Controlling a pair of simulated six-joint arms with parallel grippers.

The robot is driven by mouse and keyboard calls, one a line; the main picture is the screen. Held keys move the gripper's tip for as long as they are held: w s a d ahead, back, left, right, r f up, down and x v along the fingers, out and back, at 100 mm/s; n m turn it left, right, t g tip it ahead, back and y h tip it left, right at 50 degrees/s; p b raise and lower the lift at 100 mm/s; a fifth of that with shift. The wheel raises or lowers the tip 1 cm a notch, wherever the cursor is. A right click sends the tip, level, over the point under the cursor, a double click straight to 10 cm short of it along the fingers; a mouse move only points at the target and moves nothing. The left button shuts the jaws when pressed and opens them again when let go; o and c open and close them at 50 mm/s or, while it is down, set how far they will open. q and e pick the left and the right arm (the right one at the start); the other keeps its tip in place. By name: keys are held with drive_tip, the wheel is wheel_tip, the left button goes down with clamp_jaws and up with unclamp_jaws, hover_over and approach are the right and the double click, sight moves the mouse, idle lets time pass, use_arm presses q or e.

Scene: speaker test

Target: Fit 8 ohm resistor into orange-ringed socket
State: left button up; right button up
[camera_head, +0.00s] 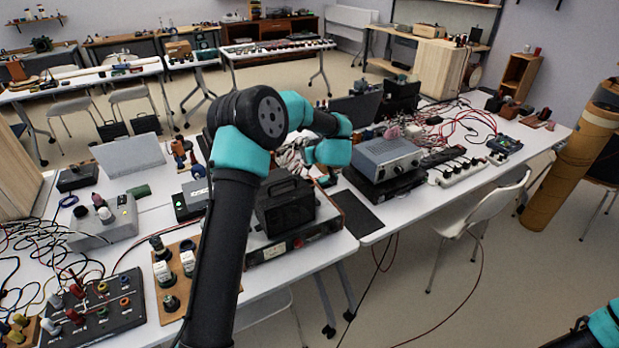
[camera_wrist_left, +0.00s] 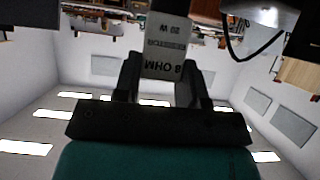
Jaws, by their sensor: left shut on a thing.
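The 8 ohm resistor (camera_wrist_left: 165,50) is a pale block with dark printing, upside down in the left wrist view. My left gripper (camera_wrist_left: 158,75) is shut on it, one finger on each side. In the head view my left arm reaches up and bends right over the bench; its fingers and the resistor cannot be made out there. A wooden board (camera_head: 206,243) with several round sockets and white blocks stands left of my arm. My right gripper is out of view.
A black box with a handle (camera_head: 285,205) and a grey instrument (camera_head: 385,158) stand on the benches. A dark panel with coloured terminals (camera_head: 95,310) and loose cables lie at left. A white chair (camera_head: 480,215) stands at right.

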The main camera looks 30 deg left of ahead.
use_arm(q)
drive_tip(key=shift+f, duration=2.1)
drive_tip(key=shift+f, duration=1.9)
drive_tip(key=shift+f, duration=0.3)
drive_tip(key=o, duration=0.9)
drive_tip(key=shift+o, duration=0.2)
